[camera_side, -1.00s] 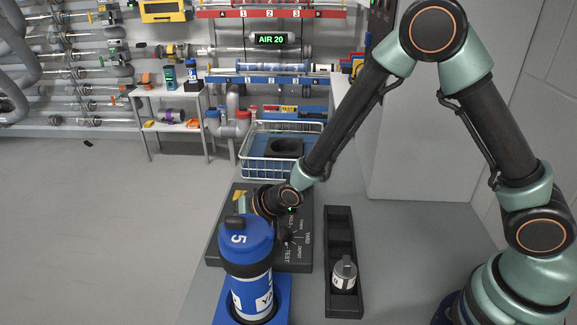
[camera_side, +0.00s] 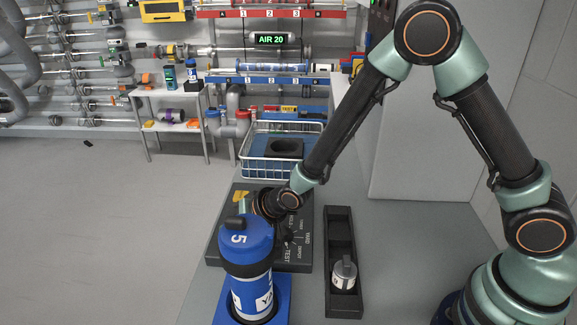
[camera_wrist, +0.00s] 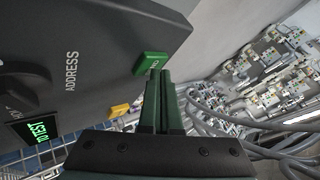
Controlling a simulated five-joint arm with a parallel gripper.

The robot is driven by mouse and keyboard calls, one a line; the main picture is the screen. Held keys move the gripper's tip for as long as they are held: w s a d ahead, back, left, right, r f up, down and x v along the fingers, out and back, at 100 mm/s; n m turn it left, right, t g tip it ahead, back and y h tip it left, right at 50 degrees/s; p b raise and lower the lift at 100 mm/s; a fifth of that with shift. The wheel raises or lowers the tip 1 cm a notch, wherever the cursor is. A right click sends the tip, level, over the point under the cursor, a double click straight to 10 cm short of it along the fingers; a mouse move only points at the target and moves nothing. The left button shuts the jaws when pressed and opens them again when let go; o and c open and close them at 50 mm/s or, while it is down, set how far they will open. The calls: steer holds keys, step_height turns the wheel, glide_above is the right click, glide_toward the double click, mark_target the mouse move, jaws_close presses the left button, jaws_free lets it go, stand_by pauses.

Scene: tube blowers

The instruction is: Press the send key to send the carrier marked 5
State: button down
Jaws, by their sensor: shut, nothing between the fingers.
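The blue carrier marked 5 (camera_side: 247,240) stands upright in a blue holder (camera_side: 282,298) at the front in the side view. Behind it lies the dark control panel (camera_side: 220,240) with a dial lettered YARD, TEST and more. In the wrist view the panel (camera_wrist: 100,45) shows ADDRESS and a lit green display (camera_wrist: 38,130) reading "TO TEST". A green key (camera_wrist: 148,62) with small white lettering sits at the panel's edge. My gripper (camera_wrist: 161,73) is shut and empty, its tips at the green key; I cannot tell whether they touch. The carrier hides the tips in the side view.
A yellow key (camera_wrist: 119,110) sits on the panel beside the green one. A dark tray (camera_side: 341,225) with a grey canister (camera_side: 344,273) lies to the right. A wire basket (camera_side: 252,166) stands behind the panel. An overhead sign (camera_side: 270,40) reads AIR 20.

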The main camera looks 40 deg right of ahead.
stand_by(0.5)
steer(key=shift+r, duration=3.25)
steer(key=shift+d+r, duration=0.1)
steer(key=s+d+r+n+h, duration=0.1)
steer(key=s+d+r, duration=0.1)
steer(key=d+r, duration=0.5)
steer(key=s+d+r+n+g+h, duration=0.1)
steer(key=s+d+r+n, duration=0.1)
steer(key=s+d, duration=0.4)
steer(key=s+d+r+n+g+h, duration=0.1)
steer(key=s+d+r, duration=0.4)
steer(key=s, duration=0.6)
steer(key=shift+d+n+g+h, duration=0.3)
steer(key=shift+d+n+g, duration=0.1)
steer(key=shift+d, duration=0.65)
